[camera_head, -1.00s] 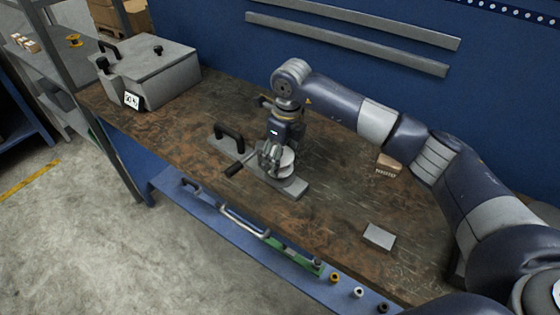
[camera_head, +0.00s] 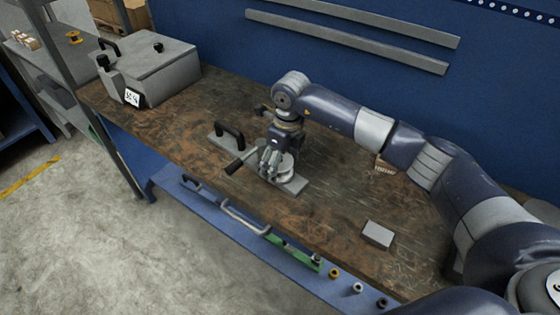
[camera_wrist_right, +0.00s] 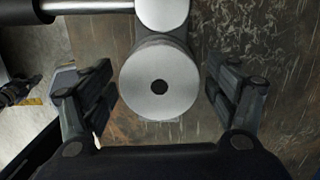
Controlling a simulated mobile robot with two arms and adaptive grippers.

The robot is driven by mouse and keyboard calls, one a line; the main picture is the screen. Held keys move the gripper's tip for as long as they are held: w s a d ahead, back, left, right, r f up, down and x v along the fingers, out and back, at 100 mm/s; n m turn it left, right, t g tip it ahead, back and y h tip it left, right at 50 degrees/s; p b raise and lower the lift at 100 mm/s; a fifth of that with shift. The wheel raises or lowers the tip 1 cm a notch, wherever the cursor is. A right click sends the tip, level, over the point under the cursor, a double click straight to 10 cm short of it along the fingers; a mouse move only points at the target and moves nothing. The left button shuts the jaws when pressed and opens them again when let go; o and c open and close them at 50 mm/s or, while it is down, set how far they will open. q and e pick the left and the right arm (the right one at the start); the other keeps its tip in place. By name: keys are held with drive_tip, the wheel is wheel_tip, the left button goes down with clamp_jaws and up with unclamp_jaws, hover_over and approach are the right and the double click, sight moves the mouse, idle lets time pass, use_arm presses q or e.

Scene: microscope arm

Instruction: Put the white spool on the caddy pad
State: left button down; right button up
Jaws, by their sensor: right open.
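A pale round piece with a dark centre hole, which looks like the white spool seen end-on (camera_wrist_right: 159,96), is centred between my right fingers in the right wrist view. In the head view it (camera_head: 285,167) is partly hidden by my right gripper (camera_head: 271,158). That gripper points down over it, open, with a gap on both sides in the wrist view (camera_wrist_right: 162,88). The spool sits over a grey slab (camera_head: 296,185). Beside it is a grey plate with a black handle (camera_head: 230,133). I cannot tell which part is the caddy pad.
A black-gripped crank handle (camera_head: 236,167) sticks out left of the gripper. A grey box (camera_head: 150,70) stands at the far left of the bench. A small grey block (camera_head: 378,234) lies at right. A shelf below holds small yellow, white (camera_head: 357,288) and black pieces.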

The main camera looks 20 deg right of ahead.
sight(285, 162)
drive_tip(key=shift+r, duration=0.2)
wheel_tip(285, 162, up, 12)
drive_tip(key=s+b, duration=0.1)
drive_tip(key=b, duration=0.1)
drive_tip(key=shift+d+b, duration=0.4)
drive_tip(key=shift+d, duration=0.05)
